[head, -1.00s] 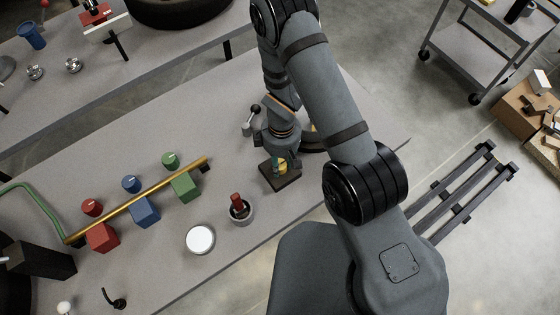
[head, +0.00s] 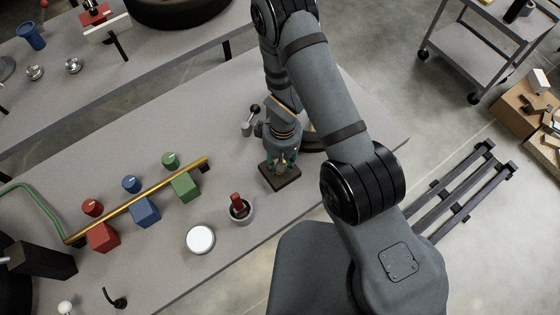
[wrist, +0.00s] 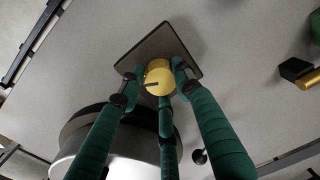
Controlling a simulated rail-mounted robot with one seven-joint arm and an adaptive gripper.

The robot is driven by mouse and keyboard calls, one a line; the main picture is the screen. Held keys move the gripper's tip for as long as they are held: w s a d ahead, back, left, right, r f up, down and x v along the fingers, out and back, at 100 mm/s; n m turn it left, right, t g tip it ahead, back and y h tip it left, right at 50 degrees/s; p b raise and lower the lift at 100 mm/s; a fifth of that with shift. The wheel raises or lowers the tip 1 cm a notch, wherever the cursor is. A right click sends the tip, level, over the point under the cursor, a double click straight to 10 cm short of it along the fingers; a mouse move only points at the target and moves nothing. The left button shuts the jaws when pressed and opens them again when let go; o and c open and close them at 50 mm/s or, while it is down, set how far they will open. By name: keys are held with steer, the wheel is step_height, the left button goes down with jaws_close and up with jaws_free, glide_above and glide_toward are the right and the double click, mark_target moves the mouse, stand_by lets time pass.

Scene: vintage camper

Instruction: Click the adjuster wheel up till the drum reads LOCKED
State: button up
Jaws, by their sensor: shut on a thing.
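A round yellow knob (wrist: 159,78) with a dark mark on its face stands on a dark square base (wrist: 163,45); I take it for the adjuster wheel. The base (head: 292,180) also shows in the head view, near the middle of the bench. My gripper (wrist: 157,86) has green fingers and is shut on the yellow knob, with fingers on both sides of it and one below it in the wrist view. In the head view my gripper (head: 281,162) hides most of the knob. I see no drum and no LOCKED lettering.
A large round dark-and-silver thing (wrist: 115,145) lies close beside the base. A small lever with a black ball (head: 251,120) stands behind my wrist. A cup with a red-topped item (head: 241,208), a white disc (head: 201,240) and a brass rail (head: 140,198) with coloured blocks are to the left.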

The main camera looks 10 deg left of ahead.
steer(key=shift+a, duration=0.1)
stand_by(0.3)
steer(key=o, duration=1.2)
steer(key=shift+c, duration=0.2)
